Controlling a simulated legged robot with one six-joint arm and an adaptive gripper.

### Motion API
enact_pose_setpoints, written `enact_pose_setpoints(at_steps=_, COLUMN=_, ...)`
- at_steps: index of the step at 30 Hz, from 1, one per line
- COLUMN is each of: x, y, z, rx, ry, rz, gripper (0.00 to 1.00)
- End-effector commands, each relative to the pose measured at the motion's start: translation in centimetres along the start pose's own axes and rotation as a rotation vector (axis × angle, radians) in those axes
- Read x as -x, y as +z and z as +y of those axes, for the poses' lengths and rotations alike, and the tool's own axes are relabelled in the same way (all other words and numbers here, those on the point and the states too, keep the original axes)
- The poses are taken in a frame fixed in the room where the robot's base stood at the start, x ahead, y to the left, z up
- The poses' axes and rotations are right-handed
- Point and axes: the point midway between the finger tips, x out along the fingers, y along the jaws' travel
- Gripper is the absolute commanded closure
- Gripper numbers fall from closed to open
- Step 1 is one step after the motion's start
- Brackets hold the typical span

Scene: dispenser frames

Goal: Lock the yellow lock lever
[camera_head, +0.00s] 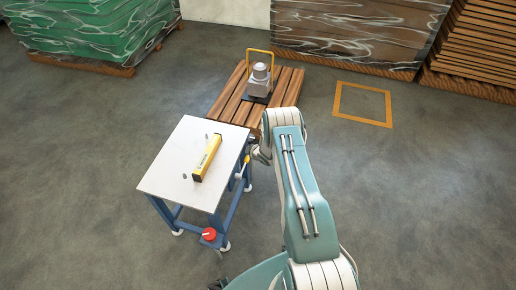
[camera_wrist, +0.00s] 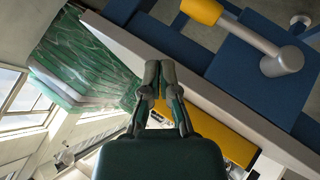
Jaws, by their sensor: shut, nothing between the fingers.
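The lock lever (camera_head: 244,165) is on the right side of the white-topped table, below its top edge. In the wrist view its yellow grip (camera_wrist: 202,11) is at the top. A pale rod runs from it down and right to a round hub (camera_wrist: 283,61) on a dark blue panel. My gripper (camera_head: 259,154) is beside the table's right edge, close to the lever. In the wrist view my gripper (camera_wrist: 158,70) has its fingers together and empty, apart from the lever in the picture. The exact depth gap is unclear.
A yellow bar-shaped box (camera_head: 207,158) lies on the white tabletop (camera_head: 172,165). A red knob (camera_head: 209,234) is low on the blue table frame. Behind stands a wooden pallet (camera_head: 290,88) with a grey device (camera_head: 260,78).

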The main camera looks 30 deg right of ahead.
Motion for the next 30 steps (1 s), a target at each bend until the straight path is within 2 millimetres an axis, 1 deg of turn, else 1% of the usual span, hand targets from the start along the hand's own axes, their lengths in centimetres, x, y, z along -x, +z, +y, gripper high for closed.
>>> enact_pose_setpoints(at_steps=1, x=0.8, y=0.0, z=0.5, rx=-0.001, ry=0.003, rz=0.000, gripper=1.00)
enact_pose_setpoints(at_steps=6, x=3.6, y=0.1, z=1.6, rx=0.000, ry=0.003, rz=0.000, gripper=1.00)
enact_pose_setpoints(at_steps=9, x=5.1, y=0.2, z=2.2, rx=0.000, ry=0.004, rz=0.001, gripper=1.00)
enact_pose_setpoints(at_steps=13, x=6.5, y=0.3, z=2.7, rx=0.000, ry=0.002, rz=0.001, gripper=1.00)
enact_pose_setpoints(at_steps=18, x=7.0, y=0.4, z=2.9, rx=0.000, ry=0.002, rz=0.002, gripper=1.00)
enact_pose_setpoints(at_steps=30, x=7.0, y=0.3, z=2.9, rx=0.001, ry=0.002, rz=0.002, gripper=1.00)
